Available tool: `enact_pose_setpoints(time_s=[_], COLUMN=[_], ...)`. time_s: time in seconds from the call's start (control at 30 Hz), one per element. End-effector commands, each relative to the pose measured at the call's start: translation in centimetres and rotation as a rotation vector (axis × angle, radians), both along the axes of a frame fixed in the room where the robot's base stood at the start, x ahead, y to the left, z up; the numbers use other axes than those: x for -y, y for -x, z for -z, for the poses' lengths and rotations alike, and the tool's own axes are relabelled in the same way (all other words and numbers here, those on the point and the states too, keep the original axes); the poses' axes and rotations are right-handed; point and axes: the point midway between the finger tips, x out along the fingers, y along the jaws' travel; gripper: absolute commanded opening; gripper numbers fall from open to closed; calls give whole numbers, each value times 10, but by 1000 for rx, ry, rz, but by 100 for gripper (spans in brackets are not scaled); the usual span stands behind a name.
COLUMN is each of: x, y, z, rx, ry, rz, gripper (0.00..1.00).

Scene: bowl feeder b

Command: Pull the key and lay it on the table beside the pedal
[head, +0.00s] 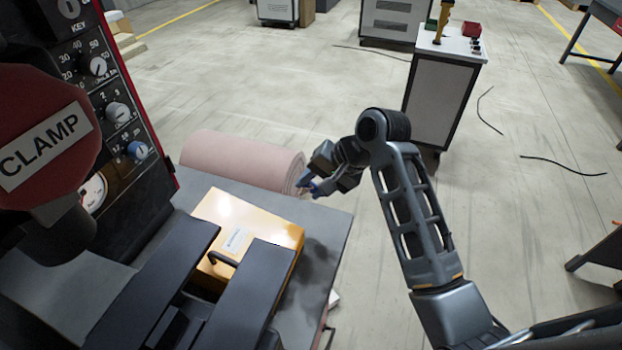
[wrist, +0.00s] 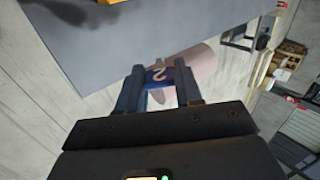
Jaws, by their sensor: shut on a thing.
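The tag shows as a small blue patch in the head view (head: 307,184). My gripper is near the right far corner of the grey table (head: 325,222), in front of the pink roll. The key switch (head: 69,8), labelled KEY, is at the top left on the machine panel. A yellow box (head: 265,222) with a white label is on the table; I cannot tell whether it is the pedal.
A pink roll (head: 235,160) lies along the table's far side. The machine's CLAMP sign (head: 45,150) and knobs stand at left. Bare tabletop shows right of the yellow box. A white cabinet (head: 440,95) stands on the floor behind my arm.

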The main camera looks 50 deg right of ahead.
Motion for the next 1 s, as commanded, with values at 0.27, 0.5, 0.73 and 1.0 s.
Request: enact_pose_setpoints(time_s=[0.27,0.5,0.73,1.0], x=[-1,-1,-1,-1], y=[1,0,0,0], z=[13,35,54,67], rx=[-2,-2,-1,0], ry=[-3,-2,-1,-2], rz=[-2,-1,-1,0], gripper=[0,0,0,0])
